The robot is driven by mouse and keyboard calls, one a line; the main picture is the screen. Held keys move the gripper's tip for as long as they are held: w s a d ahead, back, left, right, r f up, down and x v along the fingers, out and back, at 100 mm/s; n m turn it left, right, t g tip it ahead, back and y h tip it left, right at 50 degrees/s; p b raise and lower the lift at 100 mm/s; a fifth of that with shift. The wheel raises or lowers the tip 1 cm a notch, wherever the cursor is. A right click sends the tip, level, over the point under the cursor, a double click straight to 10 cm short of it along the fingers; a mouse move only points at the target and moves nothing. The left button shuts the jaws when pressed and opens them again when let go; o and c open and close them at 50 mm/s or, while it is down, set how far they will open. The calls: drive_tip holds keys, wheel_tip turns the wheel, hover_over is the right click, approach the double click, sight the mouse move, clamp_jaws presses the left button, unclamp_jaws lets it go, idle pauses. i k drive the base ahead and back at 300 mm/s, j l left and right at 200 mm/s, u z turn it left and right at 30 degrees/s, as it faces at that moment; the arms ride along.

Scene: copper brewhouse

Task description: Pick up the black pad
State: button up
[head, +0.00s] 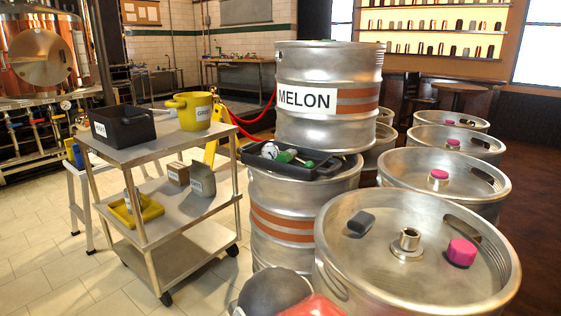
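The black pad (361,223) is a small dark block with rounded edges. It lies on the recessed top of the nearest steel keg (340,262), left of the keg's central metal fitting (408,242). A pink cap (461,252) sits on the same top, right of the fitting. Nothing touches or covers the pad. My gripper's fingers do not show in the head view, so I cannot see whether they are open or shut.
The keg's raised rim surrounds the pad. Behind it stands a stacked keg labelled MELON (327,105), with a black tray (290,166) of small items at its base. More kegs (440,180) stand behind right. A metal cart (160,150) stands left, with tiled floor (45,250) beside it.

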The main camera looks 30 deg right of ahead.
sight(360, 223)
drive_tip(key=k+z, duration=0.1)
drive_tip(key=z, duration=0.35)
drive_tip(key=k+j+z, duration=0.1)
drive_tip(key=z, duration=0.35)
drive_tip(key=k+z, duration=0.15)
drive_tip(key=z, duration=0.3)
